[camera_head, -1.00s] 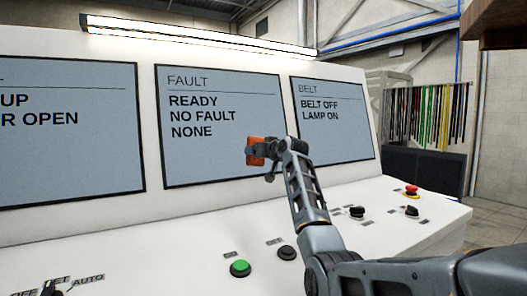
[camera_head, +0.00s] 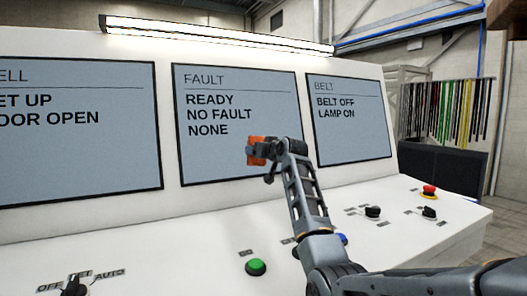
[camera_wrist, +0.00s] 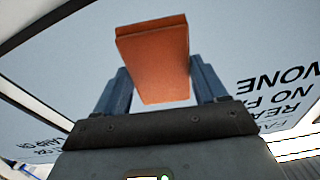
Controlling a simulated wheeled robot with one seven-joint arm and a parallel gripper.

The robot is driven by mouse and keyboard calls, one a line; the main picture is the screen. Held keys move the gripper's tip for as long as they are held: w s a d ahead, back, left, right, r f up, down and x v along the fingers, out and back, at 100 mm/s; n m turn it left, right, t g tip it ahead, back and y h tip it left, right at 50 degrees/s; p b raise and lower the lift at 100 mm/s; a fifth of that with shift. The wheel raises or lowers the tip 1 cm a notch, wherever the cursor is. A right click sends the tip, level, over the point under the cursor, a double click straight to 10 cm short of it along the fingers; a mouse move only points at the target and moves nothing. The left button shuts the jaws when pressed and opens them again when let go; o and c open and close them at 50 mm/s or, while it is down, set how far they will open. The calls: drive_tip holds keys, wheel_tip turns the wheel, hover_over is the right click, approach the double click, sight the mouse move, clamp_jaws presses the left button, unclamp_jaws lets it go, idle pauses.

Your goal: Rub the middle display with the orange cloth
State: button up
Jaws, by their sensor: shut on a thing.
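The middle display (camera_head: 215,158), headed FAULT, reads READY, NO FAULT, NONE. My gripper (camera_head: 258,150) is shut on the orange cloth (camera_head: 256,143), a folded block, in front of the lower right part of the middle display. In the wrist view the cloth (camera_wrist: 155,60) sits between the two fingers of my gripper (camera_wrist: 160,85), with the display (camera_wrist: 225,50) behind it and its text upside down. I cannot tell whether the cloth touches the display. My arm hides part of the display's lower right edge.
The left display (camera_head: 80,150) and the right display (camera_head: 350,135) flank the middle one. Below, the sloped white panel (camera_head: 150,235) carries a green button (camera_head: 256,267), a selector knob (camera_head: 75,287), black knobs (camera_head: 373,212) and a red button (camera_head: 429,190). A lamp bar (camera_head: 220,35) runs above.

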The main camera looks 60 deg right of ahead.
drive_tip(key=v, duration=0.6)
drive_tip(key=shift+r, duration=0.4)
drive_tip(key=shift+d, duration=0.1)
drive_tip(key=shift+r+v, duration=0.2)
drive_tip(key=shift+v, duration=1.3)
drive_tip(key=shift+d, duration=0.1)
